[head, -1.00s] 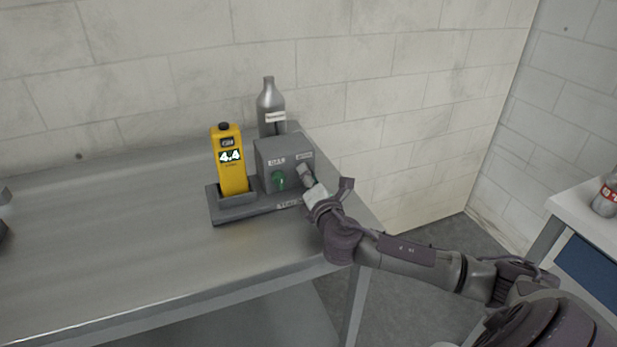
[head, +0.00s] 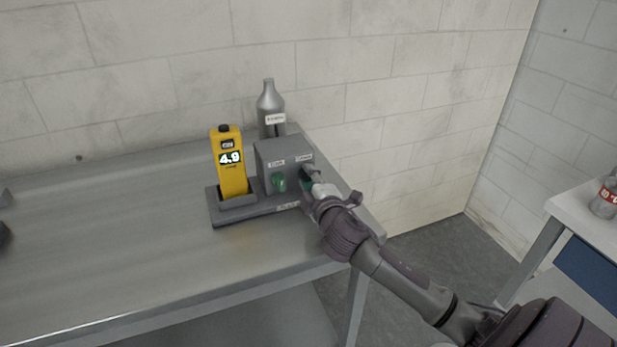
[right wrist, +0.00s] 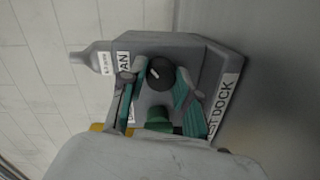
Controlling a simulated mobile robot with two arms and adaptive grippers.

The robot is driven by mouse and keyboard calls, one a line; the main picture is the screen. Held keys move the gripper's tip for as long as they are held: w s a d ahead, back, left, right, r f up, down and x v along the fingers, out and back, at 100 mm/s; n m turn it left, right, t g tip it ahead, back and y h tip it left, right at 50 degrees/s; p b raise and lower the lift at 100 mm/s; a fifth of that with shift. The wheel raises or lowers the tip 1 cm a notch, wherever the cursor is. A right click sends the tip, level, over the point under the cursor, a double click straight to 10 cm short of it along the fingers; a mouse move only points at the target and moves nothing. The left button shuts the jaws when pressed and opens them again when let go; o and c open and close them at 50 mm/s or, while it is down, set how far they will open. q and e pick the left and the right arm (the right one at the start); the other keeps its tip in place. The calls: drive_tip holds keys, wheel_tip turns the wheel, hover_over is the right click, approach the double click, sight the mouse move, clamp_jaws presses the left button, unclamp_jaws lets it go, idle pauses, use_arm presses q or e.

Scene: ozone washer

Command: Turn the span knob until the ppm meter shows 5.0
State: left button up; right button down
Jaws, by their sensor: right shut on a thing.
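The yellow ppm meter (head: 232,178) stands upright in its grey dock and reads 4.9. The grey box (head: 270,155) beside it has a green knob (head: 279,181) on the left of its front. The span knob (right wrist: 160,73), dark with a white pointer mark, shows in the right wrist view beside a partly covered label. My right gripper (head: 312,178) is shut on the span knob, its fingers on either side of it. In the head view the gripper hides most of this knob. Only small dark parts, perhaps my left gripper (head: 4,218), show at the left edge.
A grey bottle (head: 270,100) with a white label stands behind the box. The steel table (head: 110,235) is clear to the left and in front. A white side table (head: 580,205) with a bottle (head: 606,198) is at the far right.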

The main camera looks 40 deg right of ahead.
drive_tip(key=shift+m, duration=1.2)
drive_tip(key=shift+p, duration=0.3)
drive_tip(key=c, duration=0.8)
unclamp_jaws()
drive_tip(key=v, duration=1.2)
drive_tip(key=shift+r, duration=0.1)
